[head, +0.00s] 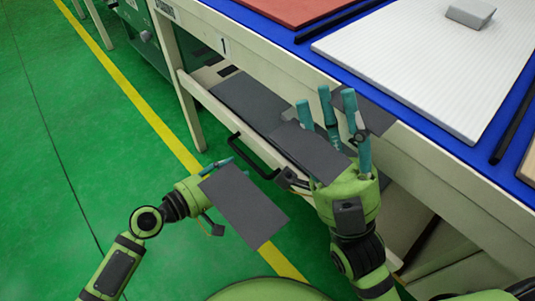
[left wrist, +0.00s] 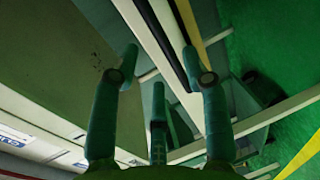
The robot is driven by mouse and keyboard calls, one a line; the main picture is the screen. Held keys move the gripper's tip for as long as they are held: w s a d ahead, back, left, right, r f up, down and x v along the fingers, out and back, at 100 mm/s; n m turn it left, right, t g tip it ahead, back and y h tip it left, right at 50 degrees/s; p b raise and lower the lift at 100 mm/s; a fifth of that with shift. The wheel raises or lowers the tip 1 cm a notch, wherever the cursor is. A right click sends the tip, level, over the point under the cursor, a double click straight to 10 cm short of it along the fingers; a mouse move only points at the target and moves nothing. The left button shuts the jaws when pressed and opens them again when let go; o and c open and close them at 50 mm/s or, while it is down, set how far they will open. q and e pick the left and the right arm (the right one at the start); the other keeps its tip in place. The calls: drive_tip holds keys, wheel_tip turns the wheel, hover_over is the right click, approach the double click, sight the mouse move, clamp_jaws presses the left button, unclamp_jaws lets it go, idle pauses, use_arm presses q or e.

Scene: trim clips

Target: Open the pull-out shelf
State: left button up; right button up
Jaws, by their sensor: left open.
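The pull-out shelf (head: 213,103) sits under the bench top, with a pale front and dark sheets on it. Its black bar handle (head: 238,142) stands out from the front. My left gripper (head: 228,166) is open, just left of and below the handle in the head view; a dark grey panel hides part of it. In the left wrist view its teal fingers (left wrist: 160,65) are spread, and a long dark bar, probably the handle (left wrist: 151,32), runs between them; I cannot tell whether they touch. My right gripper (head: 327,97) has its teal fingers upright and apart, empty, in front of the bench.
The bench (head: 270,60) has a blue top with a white ribbed board (head: 410,60), a red board (head: 290,8) and a grey block (head: 470,12). A bench leg (head: 186,100) stands at the shelf's left end. Green floor (head: 60,150) lies open to the left.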

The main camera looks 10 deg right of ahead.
sight(251, 163)
use_arm(q)
drive_tip(key=b+x, duration=0.1)
drive_tip(key=x, duration=0.5)
drive_tip(key=shift+w+d+f, duration=0.1)
drive_tip(key=shift+d, duration=0.15)
clamp_jaws()
